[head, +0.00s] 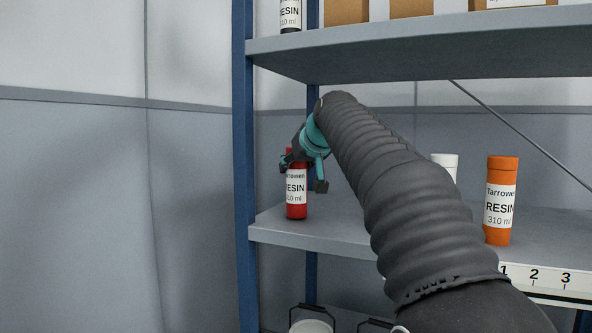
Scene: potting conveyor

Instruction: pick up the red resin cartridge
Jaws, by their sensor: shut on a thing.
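The red resin cartridge (296,210) stands upright at the left end of the middle shelf (315,238), with its white "RESIN 310 ml" label facing me. My gripper (303,174), dark with teal parts, is shut on the upper part of the cartridge. One finger shows at its left and one at its right. The cartridge top is partly hidden by the gripper. I cannot tell whether its base touches the shelf.
An orange resin cartridge (500,230) and a white one (445,163), partly behind my arm, stand on the right of this shelf. A blue post (244,160) rises at the left. The upper shelf (420,62) holds cardboard boxes (411,8). Buckets (311,326) are below.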

